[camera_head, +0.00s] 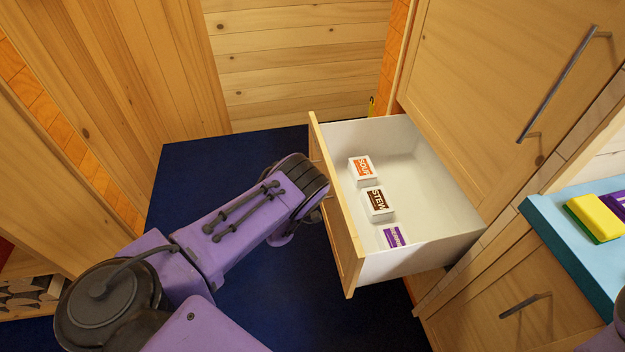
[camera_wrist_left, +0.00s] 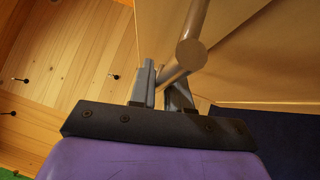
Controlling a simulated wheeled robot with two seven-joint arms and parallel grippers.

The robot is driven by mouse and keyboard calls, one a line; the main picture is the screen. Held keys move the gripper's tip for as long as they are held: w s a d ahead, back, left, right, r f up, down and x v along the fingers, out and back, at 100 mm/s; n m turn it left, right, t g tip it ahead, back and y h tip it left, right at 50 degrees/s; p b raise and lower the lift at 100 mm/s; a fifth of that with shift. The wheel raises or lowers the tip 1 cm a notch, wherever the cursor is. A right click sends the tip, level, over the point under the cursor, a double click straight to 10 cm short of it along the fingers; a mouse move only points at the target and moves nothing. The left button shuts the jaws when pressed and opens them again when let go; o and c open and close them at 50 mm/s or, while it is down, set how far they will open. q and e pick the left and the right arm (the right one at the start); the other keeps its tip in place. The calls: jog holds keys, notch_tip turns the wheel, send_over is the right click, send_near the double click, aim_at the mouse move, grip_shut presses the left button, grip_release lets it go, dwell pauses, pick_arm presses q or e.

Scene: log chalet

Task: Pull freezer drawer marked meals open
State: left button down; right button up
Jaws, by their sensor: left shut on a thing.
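A wooden-fronted drawer (camera_head: 341,220) with a white inside stands pulled well out of the cabinet. No "meals" marking is readable on it from here. It holds a box marked SOUP (camera_head: 362,170), a box marked STEW (camera_head: 378,203) and a box with a purple label (camera_head: 392,237). In the left wrist view, my left gripper (camera_wrist_left: 166,88) is shut on the round drawer handle (camera_wrist_left: 190,55), with its fingers on either side of the bar. In the head view, my left wrist reaches the drawer's front and the fingertips are hidden. My right gripper is out of view.
A tall wooden door with a long metal handle (camera_head: 560,85) is above the drawer, and a lower wooden front with its handle (camera_head: 525,306) is at the right. Dark blue floor (camera_head: 215,165) is clear in front of the drawer.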

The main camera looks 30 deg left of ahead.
pick_arm(q)
jog(key=c, duration=1.3)
grip_release()
jog(key=shift+s+d+f, duration=0.1)
jog(key=shift+f, duration=0.1)
jog(key=shift+o, duration=0.5)
jog(key=shift+r, duration=0.15)
jog(key=s+f, duration=0.1)
jog(key=s, duration=0.9)
jog(key=shift+s+f, duration=0.2)
jog(key=shift+f, duration=0.05)
